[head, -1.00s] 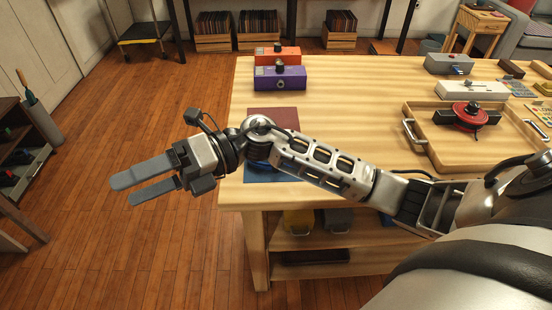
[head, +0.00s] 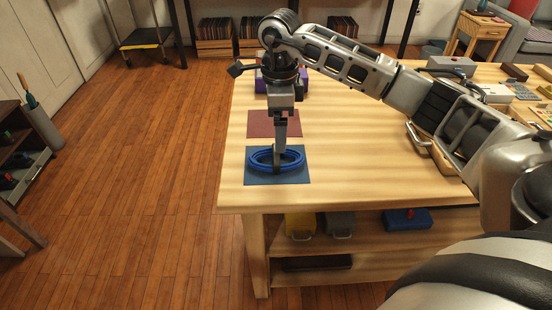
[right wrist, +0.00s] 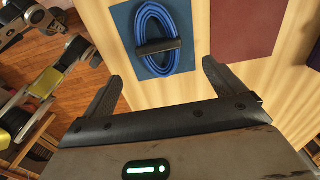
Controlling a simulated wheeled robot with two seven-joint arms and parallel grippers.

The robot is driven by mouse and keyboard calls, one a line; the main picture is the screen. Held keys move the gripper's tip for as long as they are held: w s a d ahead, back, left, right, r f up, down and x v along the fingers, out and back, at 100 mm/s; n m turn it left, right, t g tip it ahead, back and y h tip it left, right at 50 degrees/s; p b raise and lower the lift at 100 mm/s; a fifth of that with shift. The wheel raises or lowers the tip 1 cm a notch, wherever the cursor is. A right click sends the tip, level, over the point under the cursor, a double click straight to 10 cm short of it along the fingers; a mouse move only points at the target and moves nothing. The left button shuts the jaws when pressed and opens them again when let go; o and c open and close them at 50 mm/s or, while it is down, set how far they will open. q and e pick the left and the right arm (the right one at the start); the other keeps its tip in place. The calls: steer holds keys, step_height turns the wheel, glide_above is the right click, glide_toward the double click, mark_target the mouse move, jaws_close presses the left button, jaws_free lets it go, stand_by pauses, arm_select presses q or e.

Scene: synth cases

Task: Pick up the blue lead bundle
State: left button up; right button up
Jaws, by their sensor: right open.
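The blue lead bundle (head: 293,157) is an oval coil lying on the dark blue mat (head: 300,178) near the table's front left corner. The right wrist view shows the bundle (right wrist: 171,20) with a dark band across it, beyond my fingertips. My right gripper (head: 278,168) points down, and its fingers overlap the coil in the head view. In the right wrist view the gripper (right wrist: 163,73) has its two fingers wide apart with nothing between them. I cannot tell exactly how high the fingertips are above the mat. My left gripper is not in view.
A dark red mat (head: 262,122) lies behind the blue one. A purple box (head: 261,86), partly hidden by my arm, stands further back. A wooden tray (head: 420,150) is at the right, mostly behind my arm. The tabletop between mats and tray is clear.

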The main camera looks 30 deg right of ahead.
mark_target(276, 154)
steer(key=f, duration=0.7)
steer(key=shift+w+a+f, duration=0.15)
steer(key=shift+a+f, duration=0.15)
steer(key=shift+f, duration=0.1)
steer(key=shift+r, duration=0.1)
steer(key=c, duration=1.1)
